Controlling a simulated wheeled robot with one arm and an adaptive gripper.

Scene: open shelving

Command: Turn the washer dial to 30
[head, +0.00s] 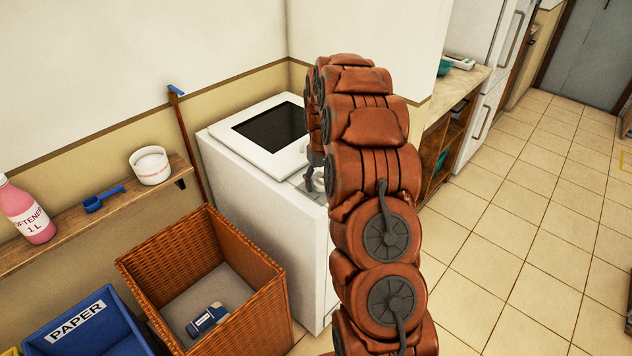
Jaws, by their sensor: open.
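The white washer (255,205) stands against the wall in the middle of the head view. Its top has a lid with a dark window (272,128) and a control strip (296,180) along the near right edge. My brown padded arm comes up from the bottom and bends over the washer's right side. My gripper (313,180) is open, pointing down at the control strip, partly hidden behind my arm. I cannot make out the dial or its setting; the gripper and arm cover that part of the strip. Whether the fingers touch anything is not clear.
A wicker basket (257,262) holding a small blue-and-white box stands before the washer. A wall shelf (85,222) at left carries a pink bottle, blue scoop and white tub. A wooden counter (455,92) stands behind the arm. The tiled floor (520,200) at right is clear.

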